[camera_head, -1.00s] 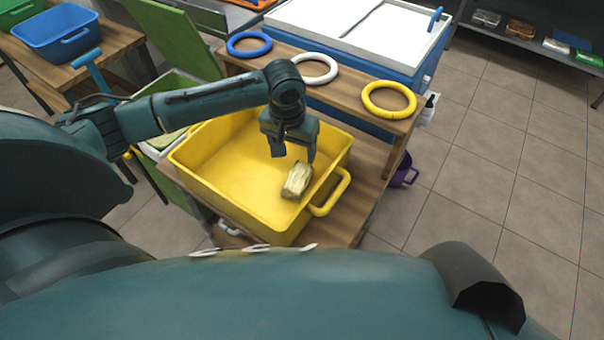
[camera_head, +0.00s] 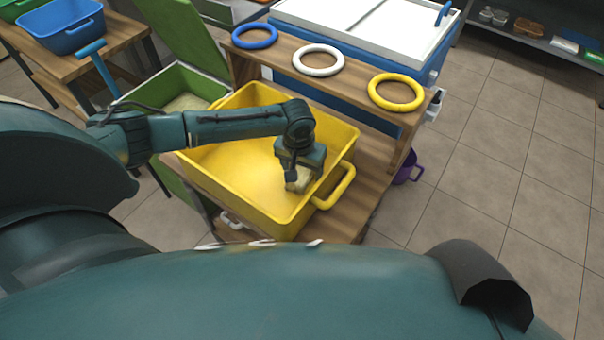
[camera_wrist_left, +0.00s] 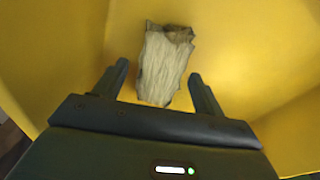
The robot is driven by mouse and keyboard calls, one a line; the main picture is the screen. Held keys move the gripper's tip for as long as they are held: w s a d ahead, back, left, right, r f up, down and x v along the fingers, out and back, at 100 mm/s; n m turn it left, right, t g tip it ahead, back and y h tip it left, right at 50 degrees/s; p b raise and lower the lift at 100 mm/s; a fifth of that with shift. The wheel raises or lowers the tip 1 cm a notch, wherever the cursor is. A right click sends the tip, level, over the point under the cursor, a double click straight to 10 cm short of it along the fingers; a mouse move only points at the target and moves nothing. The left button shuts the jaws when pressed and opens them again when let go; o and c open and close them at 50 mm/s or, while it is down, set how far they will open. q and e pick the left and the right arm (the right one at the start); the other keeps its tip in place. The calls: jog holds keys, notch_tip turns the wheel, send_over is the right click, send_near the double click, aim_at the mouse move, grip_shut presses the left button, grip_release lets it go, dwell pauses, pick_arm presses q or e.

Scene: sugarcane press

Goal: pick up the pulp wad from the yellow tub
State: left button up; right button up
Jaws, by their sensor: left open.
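The pulp wad (camera_head: 299,184) is a pale, fibrous block with a darker, ragged end. It lies in the right part of the yellow tub (camera_head: 213,162), partly hidden by my gripper in the head view. My left gripper (camera_head: 297,186) is inside the tub, just above the wad. In the left wrist view the wad (camera_wrist_left: 165,65) shows whole, slightly tilted, and its near end lies between the two open fingers of the left gripper (camera_wrist_left: 160,82). Gaps show on both sides of the wad. My right gripper is not in view.
The tub stands on a wooden table. Behind it, a raised shelf carries a blue ring (camera_head: 254,35), a white ring (camera_head: 318,60) and a yellow ring (camera_head: 396,91). A green bin (camera_head: 180,88) stands behind left. A purple bucket (camera_head: 408,168) is on the floor to the right.

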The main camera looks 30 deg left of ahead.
pick_arm(q)
jog(key=c, duration=1.1)
jog(key=shift+o, duration=0.2)
jog(key=shift+r, duration=0.1)
